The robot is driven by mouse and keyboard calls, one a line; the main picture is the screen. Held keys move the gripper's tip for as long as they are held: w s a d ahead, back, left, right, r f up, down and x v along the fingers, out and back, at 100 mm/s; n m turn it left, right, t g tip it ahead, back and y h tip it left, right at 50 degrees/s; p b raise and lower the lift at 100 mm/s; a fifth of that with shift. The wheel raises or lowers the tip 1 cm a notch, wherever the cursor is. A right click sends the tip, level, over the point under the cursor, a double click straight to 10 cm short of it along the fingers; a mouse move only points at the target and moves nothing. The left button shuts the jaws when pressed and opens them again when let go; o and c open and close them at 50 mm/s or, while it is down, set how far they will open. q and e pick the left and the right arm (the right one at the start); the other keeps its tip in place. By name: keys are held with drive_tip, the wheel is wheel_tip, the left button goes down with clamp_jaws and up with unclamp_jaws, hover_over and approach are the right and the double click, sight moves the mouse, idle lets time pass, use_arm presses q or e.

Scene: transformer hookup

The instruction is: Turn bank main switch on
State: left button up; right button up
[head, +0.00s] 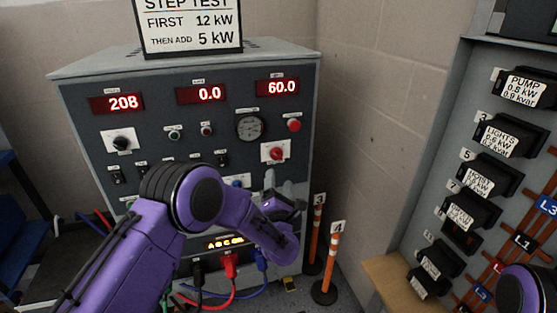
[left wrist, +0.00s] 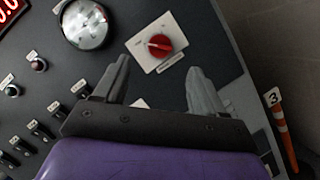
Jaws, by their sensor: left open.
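A red rotary knob (head: 277,154) sits on a white plate on the right side of the grey load bank panel (head: 75,125). I take it for the bank main switch, but its small label is unreadable. My left gripper (head: 284,185) is open and empty just below the knob in the head view. In the left wrist view the red knob (left wrist: 160,45) lies beyond the two spread fingertips of the left gripper (left wrist: 158,70), centred between them and apart from them. The right gripper is out of view.
Displays read 208 (head: 122,103), 0.0 (head: 209,93) and 60.0 (head: 277,87). A round gauge (head: 249,127) and a red button (head: 294,125) are near the knob. Orange posts (head: 335,245) stand right of the cabinet. A breaker panel (head: 440,150) is at far right.

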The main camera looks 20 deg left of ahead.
sight(279, 156)
use_arm(q)
drive_tip(key=p+x, duration=0.1)
drive_tip(key=x, duration=0.9)
drive_tip(key=shift+f, duration=0.15)
drive_tip(key=shift+c, duration=0.3)
drive_tip(key=c, duration=1)
